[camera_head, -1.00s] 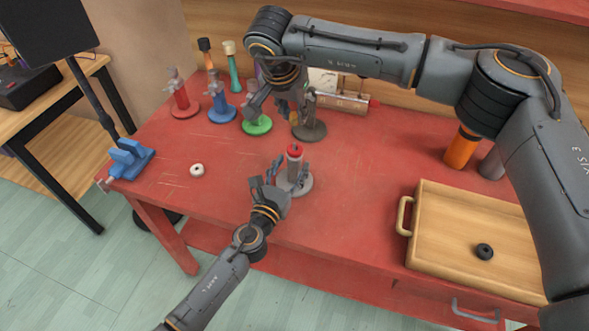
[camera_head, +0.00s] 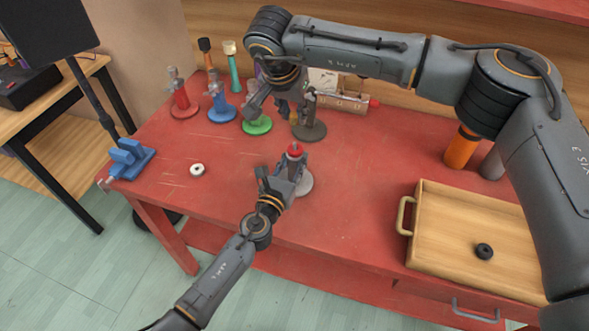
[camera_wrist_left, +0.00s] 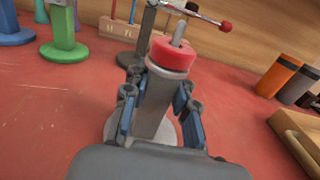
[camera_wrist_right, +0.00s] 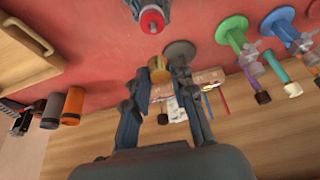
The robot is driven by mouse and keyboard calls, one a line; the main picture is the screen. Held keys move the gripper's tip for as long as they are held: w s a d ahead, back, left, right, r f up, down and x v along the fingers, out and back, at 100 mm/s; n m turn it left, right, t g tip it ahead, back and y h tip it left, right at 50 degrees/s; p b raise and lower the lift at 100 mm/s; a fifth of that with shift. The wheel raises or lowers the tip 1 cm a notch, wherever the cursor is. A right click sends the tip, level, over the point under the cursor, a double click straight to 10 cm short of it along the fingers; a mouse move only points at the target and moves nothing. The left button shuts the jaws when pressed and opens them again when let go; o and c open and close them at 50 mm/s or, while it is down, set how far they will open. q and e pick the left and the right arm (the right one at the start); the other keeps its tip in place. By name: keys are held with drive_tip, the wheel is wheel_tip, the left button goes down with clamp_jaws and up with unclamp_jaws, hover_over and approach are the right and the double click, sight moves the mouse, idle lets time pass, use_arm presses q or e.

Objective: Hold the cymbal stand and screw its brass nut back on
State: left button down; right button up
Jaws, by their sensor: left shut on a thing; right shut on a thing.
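The cymbal stand (camera_head: 305,185) is a grey upright post on a round base near the table's front, with a red felt (camera_head: 294,150) at the top. In the left wrist view a bare metal rod (camera_wrist_left: 179,32) rises from the felt. My left gripper (camera_head: 291,170) is shut on the post below the felt; its fingers show on both sides of the post in the left wrist view. My right gripper (camera_wrist_right: 160,80) is shut on the brass nut (camera_wrist_right: 158,68), off the stand and behind it. In the head view the nut is hard to make out.
Red (camera_head: 182,104), blue (camera_head: 221,108), green (camera_head: 257,125) and dark (camera_head: 310,130) stands line the back. A white ring (camera_head: 197,170) lies at left near a blue vise (camera_head: 130,158). A wooden tray (camera_head: 425,235) holds a black ring (camera_head: 484,251). Table around the stand is clear.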

hover_over(295, 143)
drive_tip(key=shift+s+a+f, duration=0.1)
drive_tip(key=shift+s+f, duration=0.05)
drive_tip(key=shift+f, duration=1.1)
drive_tip(key=shift+s+a+f, duration=0.1)
drive_tip(key=shift+f, duration=1.1)
drive_tip(key=shift+f, duration=0.15)
drive_tip(key=shift+f, duration=0.75)
drive_tip(key=shift+f, duration=0.6)
drive_tip(key=m+h, duration=0.1)
drive_tip(key=m, duration=0.2)
drive_tip(key=m+g+h, duration=0.1)
drive_tip(key=m, duration=0.2)
drive_tip(key=shift+w+a+m, duration=0.15)
drive_tip(key=shift+a+m, duration=0.05)
drive_tip(key=shift+m, duration=0.1)
drive_tip(key=m+g, duration=0.1)
drive_tip(key=m, duration=0.2)
drive_tip(key=shift+w+a+g+h, duration=0.1)
drive_tip(key=shift+g+h, duration=0.2)
drive_tip(key=shift+h, duration=0.1)
drive_tip(key=m+g, duration=0.1)
drive_tip(key=m, duration=0.2)
